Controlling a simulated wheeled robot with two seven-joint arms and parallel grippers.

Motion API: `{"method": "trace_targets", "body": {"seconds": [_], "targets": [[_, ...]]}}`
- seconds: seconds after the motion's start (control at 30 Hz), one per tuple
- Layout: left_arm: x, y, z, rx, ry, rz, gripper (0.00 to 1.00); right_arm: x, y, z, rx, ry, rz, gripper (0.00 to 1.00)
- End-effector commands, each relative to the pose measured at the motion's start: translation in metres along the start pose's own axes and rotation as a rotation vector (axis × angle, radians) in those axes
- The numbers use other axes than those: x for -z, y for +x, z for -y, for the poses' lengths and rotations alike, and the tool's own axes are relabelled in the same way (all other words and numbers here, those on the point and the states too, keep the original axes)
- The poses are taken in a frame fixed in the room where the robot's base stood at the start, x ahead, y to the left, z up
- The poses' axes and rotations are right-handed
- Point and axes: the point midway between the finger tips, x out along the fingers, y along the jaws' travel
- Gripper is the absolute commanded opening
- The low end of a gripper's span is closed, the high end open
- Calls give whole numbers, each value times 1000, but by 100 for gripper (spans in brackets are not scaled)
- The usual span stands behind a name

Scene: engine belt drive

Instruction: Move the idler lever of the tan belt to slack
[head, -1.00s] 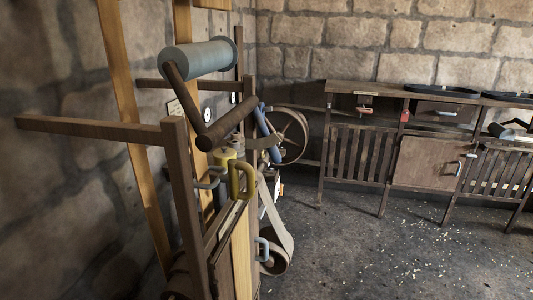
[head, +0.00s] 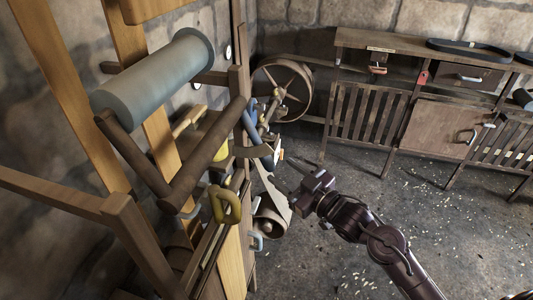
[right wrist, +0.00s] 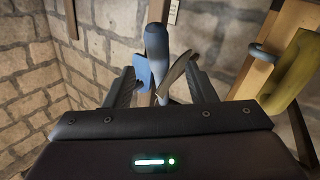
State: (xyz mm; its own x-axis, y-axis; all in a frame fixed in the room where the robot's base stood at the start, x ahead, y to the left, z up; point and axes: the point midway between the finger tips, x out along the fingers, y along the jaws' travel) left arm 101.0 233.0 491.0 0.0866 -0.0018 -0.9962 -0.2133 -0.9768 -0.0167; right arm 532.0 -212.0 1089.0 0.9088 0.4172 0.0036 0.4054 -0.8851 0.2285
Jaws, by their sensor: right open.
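The tan belt (head: 272,190) hangs beside the wooden frame and runs down around a low pulley (head: 270,223). A blue lever handle (head: 250,124) stands near the frame's far post; I take it for the idler lever but cannot be sure. In the right wrist view a blue handle (right wrist: 156,42) shows upright beyond the fingers, with a flat blue piece (right wrist: 142,70) and a curved strip beside it. My right gripper (head: 303,190) is open, to the right of the belt in the head view. Its spread fingers (right wrist: 163,88) hold nothing. My left gripper is not in view.
A yellow handle (head: 226,205) sticks out from the frame, nearer than the blue one. A large spoked wheel (head: 283,85) is behind. A bench (head: 395,42) lines the back wall; the floor between is open.

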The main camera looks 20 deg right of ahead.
Motion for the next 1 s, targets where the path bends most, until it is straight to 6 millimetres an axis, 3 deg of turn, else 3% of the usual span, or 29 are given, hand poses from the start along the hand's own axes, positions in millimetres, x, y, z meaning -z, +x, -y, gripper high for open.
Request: {"method": "trace_targets", "body": {"seconds": [0.4,0.8,1.0], "targets": [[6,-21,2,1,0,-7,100,2,61,-1,-2,0,0,50],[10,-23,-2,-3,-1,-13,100,-1,72,0,-2,-1,2,50],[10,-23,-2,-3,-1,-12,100,-1,72,0,-2,-1,2,27]]}}
